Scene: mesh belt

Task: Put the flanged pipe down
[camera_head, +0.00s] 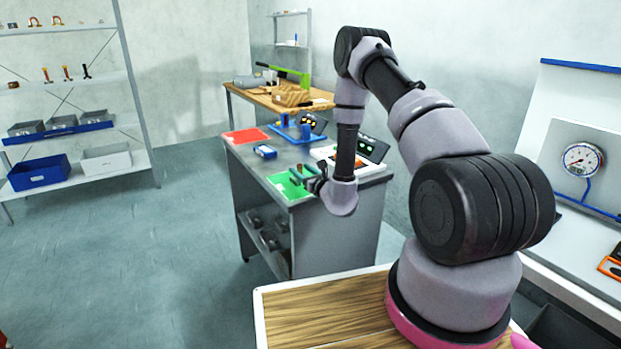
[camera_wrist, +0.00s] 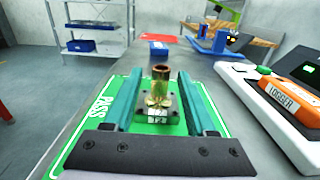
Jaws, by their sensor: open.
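The flanged pipe (camera_wrist: 160,87) is a brass-coloured upright tube with a wider foot. In the wrist view it stands upright on a small dark square block (camera_wrist: 148,125) with a light label on its front. The block rests on the green mat (camera_wrist: 105,108) marked PASS. My gripper (camera_wrist: 160,78) is open, one teal finger on each side of the pipe with a gap to both. In the head view my gripper (camera_head: 299,172) is low over the green mat (camera_head: 283,187), and the pipe is too small to make out there.
A blue box (camera_wrist: 158,48) and a blue fixture (camera_wrist: 213,38) are farther back. A red mat (camera_head: 247,136) lies at the bench's far left. Shelves (camera_head: 75,100) stand against the wall.

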